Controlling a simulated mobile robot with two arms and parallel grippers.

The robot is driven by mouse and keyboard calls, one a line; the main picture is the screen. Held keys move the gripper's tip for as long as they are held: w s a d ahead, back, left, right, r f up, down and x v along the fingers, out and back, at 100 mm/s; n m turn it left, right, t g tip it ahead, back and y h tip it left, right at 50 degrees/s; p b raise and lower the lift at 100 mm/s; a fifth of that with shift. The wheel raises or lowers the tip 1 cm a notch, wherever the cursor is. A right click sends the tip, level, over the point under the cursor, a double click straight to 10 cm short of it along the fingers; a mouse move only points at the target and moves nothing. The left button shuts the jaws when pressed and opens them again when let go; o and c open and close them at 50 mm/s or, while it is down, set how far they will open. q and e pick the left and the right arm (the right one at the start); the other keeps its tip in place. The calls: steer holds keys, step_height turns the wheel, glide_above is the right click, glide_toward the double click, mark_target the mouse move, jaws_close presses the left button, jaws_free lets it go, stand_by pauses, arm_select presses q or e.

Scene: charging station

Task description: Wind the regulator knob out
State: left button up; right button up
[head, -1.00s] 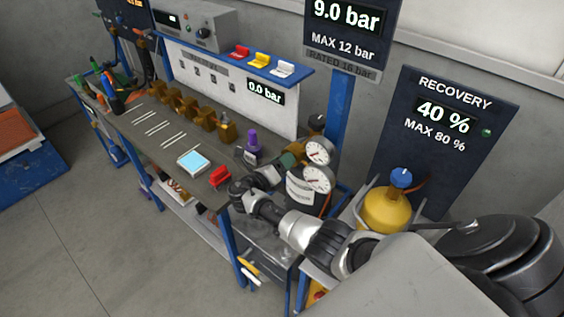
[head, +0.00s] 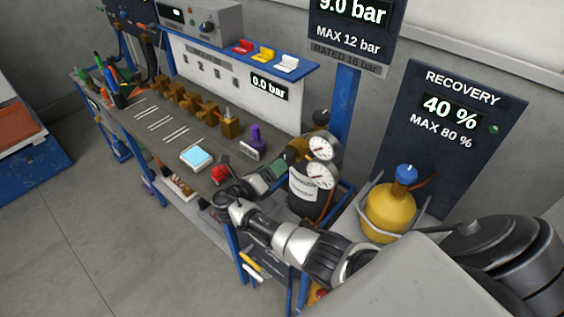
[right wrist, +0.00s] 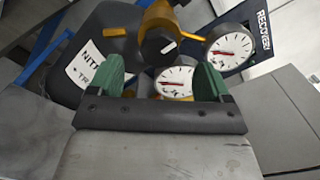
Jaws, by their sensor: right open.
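In the right wrist view the regulator knob (right wrist: 160,46) is a dark faceted cap with a white mark, on the brass regulator body (right wrist: 163,14). Its two white gauges (right wrist: 231,45) are beside and below it. The green fingers of my right gripper (right wrist: 163,80) are open and apart, with the knob ahead of them and not between them. My left gripper is not in view.
A yellow cylinder (head: 389,213) stands right of the dark one. Displays read 9.0 bar, 0.0 bar and 40 %.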

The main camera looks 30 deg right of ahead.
steer(key=v, duration=0.4)
steer(key=shift+a+b, duration=0.15)
steer(key=shift+b, duration=0.25)
